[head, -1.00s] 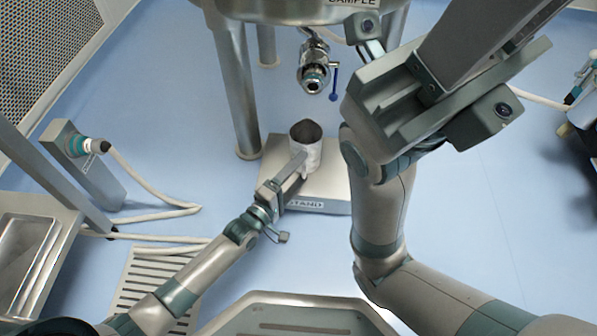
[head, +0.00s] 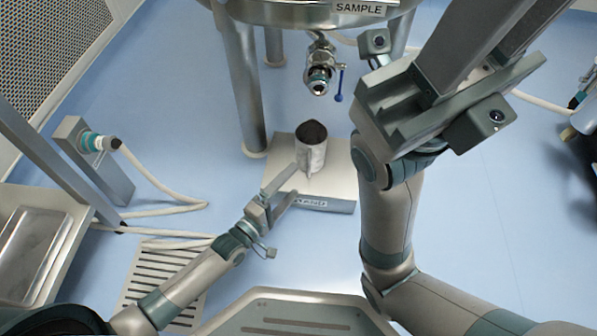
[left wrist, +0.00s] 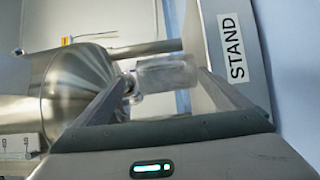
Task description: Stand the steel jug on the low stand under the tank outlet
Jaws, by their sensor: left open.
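The steel jug (head: 311,155) stands upright on the low stand (head: 340,187), below and slightly left of the tank outlet valve (head: 319,78) in the head view. My left gripper (head: 293,181) is open, with its fingertips just in front of the jug and pointing at it. In the left wrist view the jug (left wrist: 168,75) shows beyond and between the open fingers, and the stand (left wrist: 236,80) with its label is on the right. My right gripper (head: 470,60) is raised high at upper right, close to the head camera; its fingertips run out of frame.
The tank (head: 290,12) stands on metal legs (head: 238,85) behind the stand. A hose connector on a post (head: 85,145) and its pale hose are at left. A floor grate (head: 150,270) lies at lower left.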

